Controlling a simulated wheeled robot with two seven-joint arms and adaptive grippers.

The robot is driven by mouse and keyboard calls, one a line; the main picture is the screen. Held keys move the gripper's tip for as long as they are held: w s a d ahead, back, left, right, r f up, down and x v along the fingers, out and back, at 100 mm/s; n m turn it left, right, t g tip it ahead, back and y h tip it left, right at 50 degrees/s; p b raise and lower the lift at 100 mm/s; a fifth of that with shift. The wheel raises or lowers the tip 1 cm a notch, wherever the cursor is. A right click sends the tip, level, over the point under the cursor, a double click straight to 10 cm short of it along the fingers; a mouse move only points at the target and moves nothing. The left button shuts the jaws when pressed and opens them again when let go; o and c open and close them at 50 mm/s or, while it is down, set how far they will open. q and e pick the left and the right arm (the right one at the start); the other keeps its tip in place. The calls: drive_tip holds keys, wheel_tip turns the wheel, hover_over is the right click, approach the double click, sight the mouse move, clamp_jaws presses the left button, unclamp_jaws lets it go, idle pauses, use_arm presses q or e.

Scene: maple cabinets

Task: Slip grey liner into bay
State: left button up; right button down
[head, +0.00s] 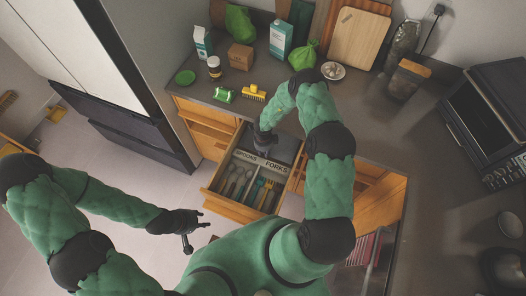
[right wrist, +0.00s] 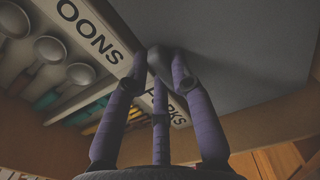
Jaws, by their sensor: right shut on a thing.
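The drawer (head: 228,207) is open, and a cutlery tray (head: 236,160) labelled SPOONS and FORKS fills its near part. The flat grey liner (head: 288,147) shows in the drawer's far part, behind the labelled strip; it also fills the upper right of the right wrist view (right wrist: 250,60). My right gripper (head: 264,142) reaches down into the drawer beside the FORKS label. In the right wrist view its purple fingers (right wrist: 162,65) are shut on a dark grey part of the liner. Whether the liner lies flat on the bottom is unclear. My left gripper (head: 197,231) is open and empty, left of the drawer.
Spoons (head: 236,182) and forks (head: 264,192) lie in the tray compartments. The counter behind holds a carton (head: 281,39), a jar (head: 214,67), a yellow brush (head: 254,93), green bags (head: 303,54) and a small bowl (head: 333,71). A toaster oven (head: 485,120) stands at right.

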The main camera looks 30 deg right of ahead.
drive_tip(key=shift+f, duration=0.45)
drive_tip(key=c, duration=1)
unclamp_jaws()
drive_tip(key=shift+f, duration=0.1)
wheel_tip(320, 180, up, 12)
drive_tip(key=shift+w+r, duration=0.1)
drive_tip(key=shift+r, duration=0.1)
